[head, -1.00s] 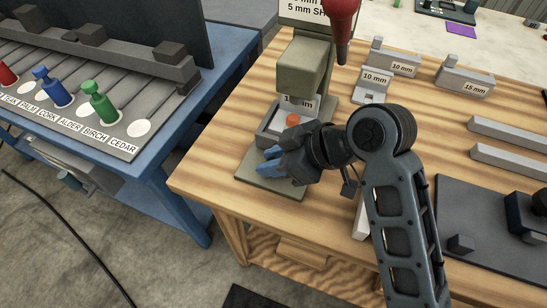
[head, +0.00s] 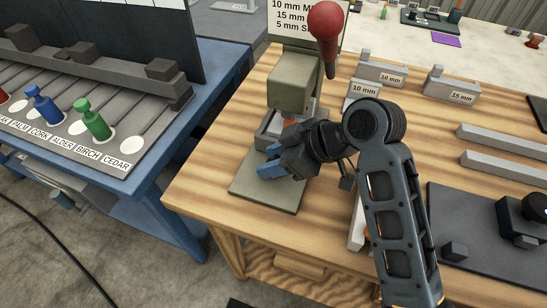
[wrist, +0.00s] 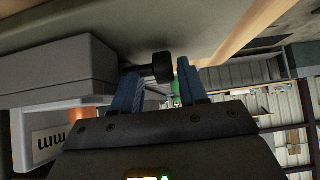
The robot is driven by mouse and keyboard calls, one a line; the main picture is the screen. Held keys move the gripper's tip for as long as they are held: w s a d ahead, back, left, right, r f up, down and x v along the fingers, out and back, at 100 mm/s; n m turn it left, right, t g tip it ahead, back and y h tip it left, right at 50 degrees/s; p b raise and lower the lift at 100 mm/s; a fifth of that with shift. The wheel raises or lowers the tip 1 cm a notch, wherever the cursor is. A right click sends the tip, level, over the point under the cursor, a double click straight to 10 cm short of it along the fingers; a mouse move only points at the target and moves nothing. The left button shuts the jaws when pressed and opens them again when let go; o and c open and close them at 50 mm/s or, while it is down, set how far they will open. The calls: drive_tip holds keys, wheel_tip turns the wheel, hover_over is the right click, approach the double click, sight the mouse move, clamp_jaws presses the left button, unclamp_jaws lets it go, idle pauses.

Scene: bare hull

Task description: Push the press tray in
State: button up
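The grey-green press stands on the wooden bench, with its head (head: 290,85) above its flat base plate (head: 262,198) and a red ball lever (head: 326,20) on top. The grey press tray (head: 266,136) sits under the head, with an orange piece (head: 290,122) partly visible in it. My gripper (head: 268,166) is low over the base plate, at the tray's front side, and hides part of it. In the wrist view, its blue fingers (wrist: 157,88) are apart, with a dark knob (wrist: 162,66) at their tips. The tray's grey side (wrist: 55,70) is at left. Contact is unclear.
A dark fixture plate (head: 475,235) lies at the right front. A blue table (head: 150,178) with colored pegs is at left, across a gap.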

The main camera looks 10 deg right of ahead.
drive_tip(key=v, duration=0.6)
drive_tip(key=shift+d+r, duration=0.25)
drive_tip(key=shift+s+d+r, duration=0.3)
drive_tip(key=shift+r, duration=0.1)
